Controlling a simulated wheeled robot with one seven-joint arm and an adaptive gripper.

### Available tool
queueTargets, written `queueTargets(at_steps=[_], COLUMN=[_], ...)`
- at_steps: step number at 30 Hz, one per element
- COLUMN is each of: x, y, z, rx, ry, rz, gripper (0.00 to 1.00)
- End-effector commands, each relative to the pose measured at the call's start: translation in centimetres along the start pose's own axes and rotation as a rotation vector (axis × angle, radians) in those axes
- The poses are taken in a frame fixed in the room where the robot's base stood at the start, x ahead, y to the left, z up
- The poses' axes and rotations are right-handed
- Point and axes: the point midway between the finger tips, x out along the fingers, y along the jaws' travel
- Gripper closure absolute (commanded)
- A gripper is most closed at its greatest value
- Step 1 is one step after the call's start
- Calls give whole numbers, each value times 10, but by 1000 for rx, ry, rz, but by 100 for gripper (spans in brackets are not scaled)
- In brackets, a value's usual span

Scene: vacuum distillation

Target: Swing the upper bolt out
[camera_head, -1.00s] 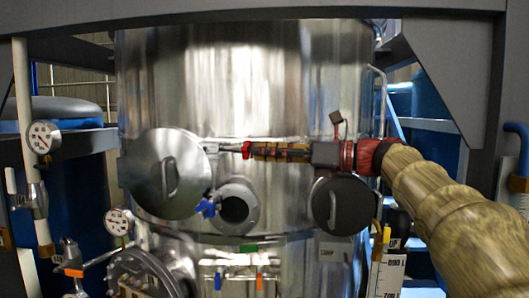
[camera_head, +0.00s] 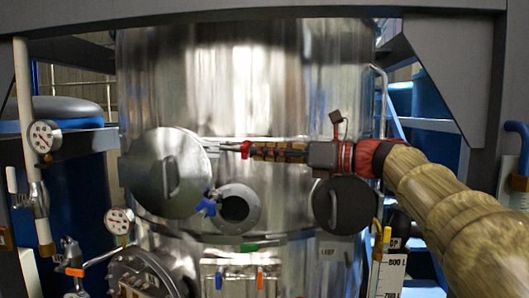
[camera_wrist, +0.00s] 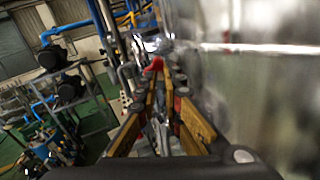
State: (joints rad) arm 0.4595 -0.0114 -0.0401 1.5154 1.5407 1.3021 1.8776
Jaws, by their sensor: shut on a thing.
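The round steel hatch (camera_head: 165,174) with a bar handle is at the left on the shiny vessel. The upper bolt, a thin metal rod with a red end (camera_head: 244,147), lies at the hatch's upper right. A blue knob (camera_head: 206,207) sits at the hatch's lower right. My gripper (camera_head: 250,150) reaches in from the right and is shut on the red end of the upper bolt. In the wrist view the red end (camera_wrist: 156,63) shows at the tips of my gripper (camera_wrist: 155,78). The fingers partly hide the bolt there.
An open round port (camera_head: 236,208) and a dark round cover (camera_head: 343,204) lie below my arm. Gauges (camera_head: 43,136) and pipework stand at the left. The vessel wall (camera_head: 240,80) is close behind the gripper. A grey frame runs along the top.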

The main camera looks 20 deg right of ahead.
Motion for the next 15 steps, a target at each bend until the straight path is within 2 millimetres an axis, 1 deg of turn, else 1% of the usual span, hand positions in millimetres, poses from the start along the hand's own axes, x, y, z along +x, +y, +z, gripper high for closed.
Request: queueTargets(at_steps=[10,11,15], x=[0,0,0], y=[1,1,1], z=[-1,-1,-2], rx=[2,2,2], ry=[-2,-2,-2], rz=[-13,-13,-13], gripper=[100,92,84])
